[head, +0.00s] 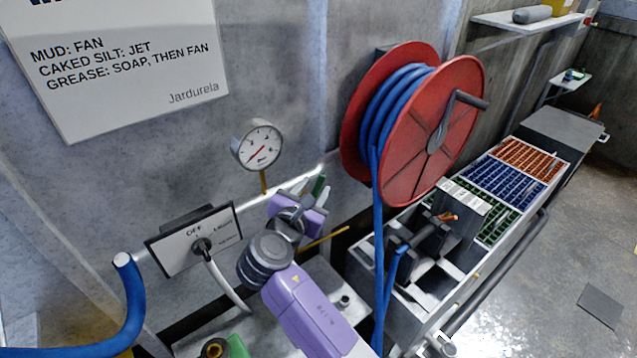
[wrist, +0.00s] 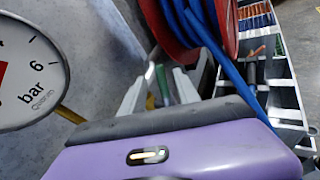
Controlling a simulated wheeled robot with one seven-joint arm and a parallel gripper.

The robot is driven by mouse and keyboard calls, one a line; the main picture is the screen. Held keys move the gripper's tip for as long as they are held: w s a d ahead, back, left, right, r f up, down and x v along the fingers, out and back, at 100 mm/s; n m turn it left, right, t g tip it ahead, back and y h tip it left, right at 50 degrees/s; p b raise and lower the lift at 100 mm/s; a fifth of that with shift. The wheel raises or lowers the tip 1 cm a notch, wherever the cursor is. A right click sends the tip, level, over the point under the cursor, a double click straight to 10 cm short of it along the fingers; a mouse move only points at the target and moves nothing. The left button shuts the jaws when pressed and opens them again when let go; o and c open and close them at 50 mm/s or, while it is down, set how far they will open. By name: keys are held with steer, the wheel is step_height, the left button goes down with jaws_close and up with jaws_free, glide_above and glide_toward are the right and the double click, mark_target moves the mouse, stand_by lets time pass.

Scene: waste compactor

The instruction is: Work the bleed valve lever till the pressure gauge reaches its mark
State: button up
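The round pressure gauge (head: 258,144) is on the wall on a brass stem; its red needle points to the lower left. Its face, partly cut off, is close at the left in the wrist view (wrist: 28,72). My gripper (head: 311,187) is right of and below the gauge, near the wall pipe. In the wrist view its pale fingers (wrist: 160,80) are apart. A green handle (wrist: 161,86) shows between them, with visible gaps; I see no contact. It may be the bleed valve lever, but its valve is hidden behind my gripper. A yellow rod (head: 325,238) shows right of my wrist.
A red hose reel (head: 430,130) with blue hose stands close on the right. A selector plate marked OFF (head: 194,238) is left of my arm. A grey rack (head: 470,265) with coloured bins is at right. Open floor lies beyond it.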

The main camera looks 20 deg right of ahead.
steer(key=shift+s+a+r, duration=0.15)
steer(key=shift+s+a, duration=0.25)
steer(key=shift+s, duration=0.15)
